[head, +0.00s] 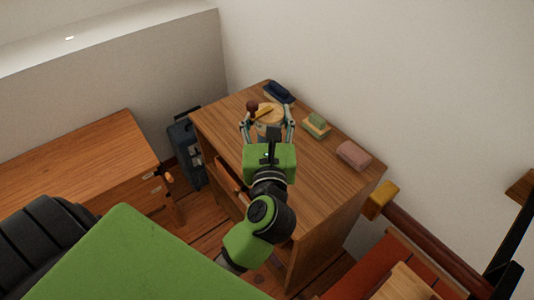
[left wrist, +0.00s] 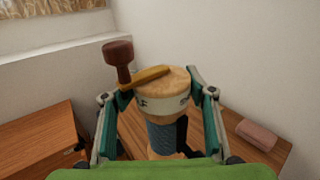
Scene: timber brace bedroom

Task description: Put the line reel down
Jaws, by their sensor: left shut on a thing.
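The line reel (head: 269,113) is a pale wooden spool with a dark red knob on a yellow-brown crank. The left wrist view shows it upright (left wrist: 166,80), with a pale band around its upper part and dark blue below. My left gripper (head: 267,122) is shut on the reel, one finger on each side. The reel is over the far part of the wooden dresser's top (head: 310,190). My green gripper body hides its lower end, so I cannot tell whether it touches the top. My right gripper is not in view.
On the dresser, a dark blue item (head: 279,92) lies behind the reel; a green-and-yellow block (head: 316,125) and a pink block (head: 353,155) lie to the right. The middle and near right of the top are clear. A wooden desk (head: 80,160) stands at left.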

